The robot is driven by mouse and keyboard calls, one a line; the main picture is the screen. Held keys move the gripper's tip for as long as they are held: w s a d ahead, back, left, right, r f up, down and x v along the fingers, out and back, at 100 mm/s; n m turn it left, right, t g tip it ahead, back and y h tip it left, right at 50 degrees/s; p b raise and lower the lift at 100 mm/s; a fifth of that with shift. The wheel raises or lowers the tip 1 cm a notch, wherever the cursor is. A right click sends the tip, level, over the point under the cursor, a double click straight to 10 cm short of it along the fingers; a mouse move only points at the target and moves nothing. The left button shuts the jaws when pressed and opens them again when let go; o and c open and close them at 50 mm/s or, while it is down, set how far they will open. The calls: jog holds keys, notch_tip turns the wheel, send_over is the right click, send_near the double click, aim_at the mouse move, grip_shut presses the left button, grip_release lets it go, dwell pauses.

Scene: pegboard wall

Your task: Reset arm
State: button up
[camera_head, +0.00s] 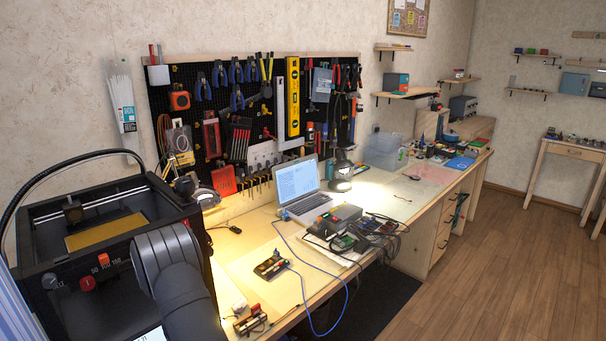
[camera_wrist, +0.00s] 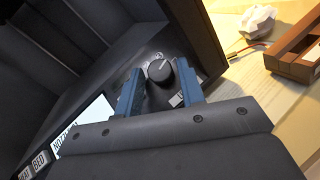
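In the wrist view my gripper (camera_wrist: 159,82) shows two blue fingers spread apart. A dark round knob (camera_wrist: 160,70) on the black printer's panel lies between the fingertips, with a small gap visible on each side. Nothing appears gripped. In the head view my dark arm comes down in front of the 3D printer (camera_head: 112,215) at the lower left. My gripper and that knob are hidden from the head view there.
Red knob (camera_head: 87,284) and orange switch (camera_head: 103,260) sit on the printer's front. A tool-filled pegboard (camera_head: 215,130) stands behind. Wooden floor (camera_head: 480,270) is open at right.

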jog(key=shift+d+n+y, duration=0.15)
jog(key=shift+n+y, duration=0.25)
jog(key=shift+y, duration=0.1)
jog(key=v, duration=0.6)
jog(key=shift+s+d, duration=0.1)
jog(key=shift+s, duration=0.15)
dwell(0.7)
